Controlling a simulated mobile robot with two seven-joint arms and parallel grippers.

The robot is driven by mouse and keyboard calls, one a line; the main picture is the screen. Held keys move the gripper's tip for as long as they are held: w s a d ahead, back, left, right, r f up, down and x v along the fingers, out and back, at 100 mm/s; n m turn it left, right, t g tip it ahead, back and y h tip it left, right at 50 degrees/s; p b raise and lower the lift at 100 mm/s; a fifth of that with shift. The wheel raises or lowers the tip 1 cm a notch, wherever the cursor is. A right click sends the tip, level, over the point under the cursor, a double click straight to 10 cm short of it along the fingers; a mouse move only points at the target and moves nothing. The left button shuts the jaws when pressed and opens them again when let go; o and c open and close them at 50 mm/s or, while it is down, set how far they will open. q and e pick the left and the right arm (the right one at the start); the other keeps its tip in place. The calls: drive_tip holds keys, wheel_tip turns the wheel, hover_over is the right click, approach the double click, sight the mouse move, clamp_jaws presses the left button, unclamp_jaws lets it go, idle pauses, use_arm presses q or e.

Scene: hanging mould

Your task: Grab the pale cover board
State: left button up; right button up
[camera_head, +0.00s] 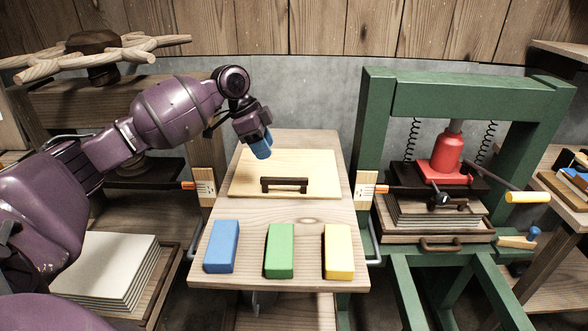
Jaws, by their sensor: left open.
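The pale cover board (318,166) lies flat on the wooden table in the middle of the view. A dark bar handle (285,184) stands on it near its front edge. My left gripper (261,152) comes in from the left and hangs over the back left part of the board, behind and left of the handle. Its blue fingertips point down and it is open, with nothing visible in its grip. I cannot tell the exact gap to the board. My right gripper is not in view.
A blue block (221,246), a green block (279,251) and a yellow block (338,252) lie along the table's front (300,212). A green press frame (480,97) with a red jack (446,155) stands at right. Stacked sheets (108,262) sit at left.

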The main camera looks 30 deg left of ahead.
sight(283, 178)
use_arm(q)
drive_tip(key=shift+x, duration=0.95)
drive_tip(key=x, duration=0.2)
drive_tip(key=shift+w+d+f+b, duration=0.1)
drive_tip(key=shift+w+f+b, duration=0.05)
drive_tip(key=shift+f+b, duration=0.15)
drive_tip(key=shift+x, duration=0.85)
drive_tip(key=x, duration=0.4)
drive_tip(key=shift+d+f+b, duration=0.2)
drive_tip(key=shift+d+b, duration=0.2)
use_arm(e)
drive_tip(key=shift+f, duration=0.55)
use_arm(q)
drive_tip(key=shift+f, duration=0.25)
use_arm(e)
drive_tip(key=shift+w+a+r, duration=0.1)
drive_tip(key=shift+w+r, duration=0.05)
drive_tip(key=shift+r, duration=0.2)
use_arm(q)
drive_tip(key=shift+c, duration=0.4)
clamp_jaws()
